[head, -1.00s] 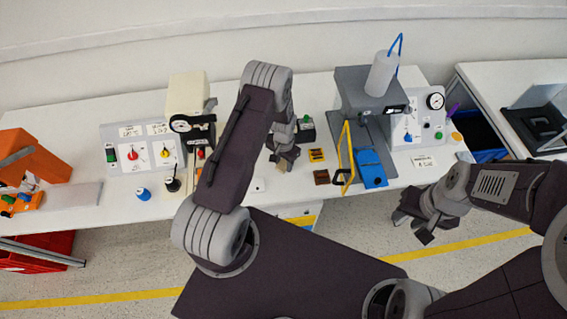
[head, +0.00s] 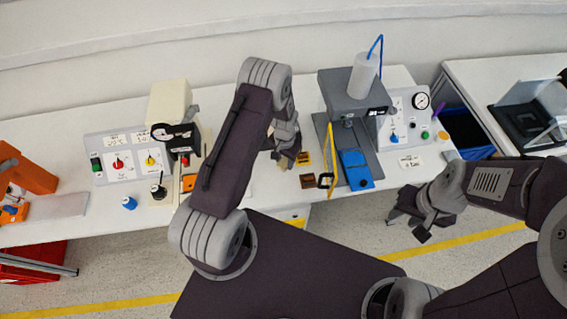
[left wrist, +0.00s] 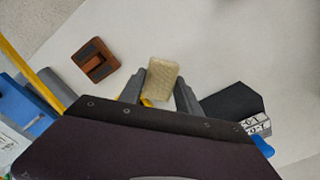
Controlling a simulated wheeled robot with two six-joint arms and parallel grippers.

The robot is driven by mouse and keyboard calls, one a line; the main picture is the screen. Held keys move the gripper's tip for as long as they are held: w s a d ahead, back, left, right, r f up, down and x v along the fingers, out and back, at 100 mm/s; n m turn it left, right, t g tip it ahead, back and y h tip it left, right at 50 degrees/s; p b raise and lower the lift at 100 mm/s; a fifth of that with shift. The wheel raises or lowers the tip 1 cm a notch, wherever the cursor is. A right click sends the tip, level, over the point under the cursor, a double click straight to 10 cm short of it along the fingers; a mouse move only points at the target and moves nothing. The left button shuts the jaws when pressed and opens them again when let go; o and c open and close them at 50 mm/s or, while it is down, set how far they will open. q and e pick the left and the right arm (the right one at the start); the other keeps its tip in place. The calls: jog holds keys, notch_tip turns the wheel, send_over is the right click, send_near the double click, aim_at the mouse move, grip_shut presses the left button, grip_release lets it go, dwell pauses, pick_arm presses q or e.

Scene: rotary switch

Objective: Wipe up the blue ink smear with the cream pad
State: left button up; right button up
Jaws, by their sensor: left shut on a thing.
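The cream pad (left wrist: 161,79) is a pale, textured block between the fingers of my left gripper (left wrist: 160,90) in the left wrist view. That gripper is shut on it. In the head view my left gripper (head: 286,160) is over the front part of the white bench, just left of a brown block. The pad is barely distinguishable there. I cannot make out the blue ink smear in either view; my left arm covers part of the bench. My right gripper (head: 422,225) hangs in front of the bench's edge at the right, and its jaw opening is unclear.
The brown block (head: 319,177), yellow block (head: 303,159), yellow handle (head: 331,150) and blue box (head: 355,170) stand close right of my left gripper. A switch panel (head: 124,157) and blue-capped bottle (head: 129,203) are left. Bare bench (left wrist: 222,40) shows in the wrist view.

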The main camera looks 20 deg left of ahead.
pick_arm(q)
jog(key=r, duration=0.1)
jog(key=r+p, duration=0.1)
jog(key=shift+s+a+r+p, duration=0.2)
jog(key=shift+s+r+p, duration=0.1)
jog(key=shift+s+r, duration=0.1)
jog(key=r+p, duration=0.2)
jog(key=shift+w+d+r, duration=0.1)
jog(key=shift+w+r, duration=0.1)
jog(key=shift+r, duration=0.3)
jog(key=shift+s, duration=0.1)
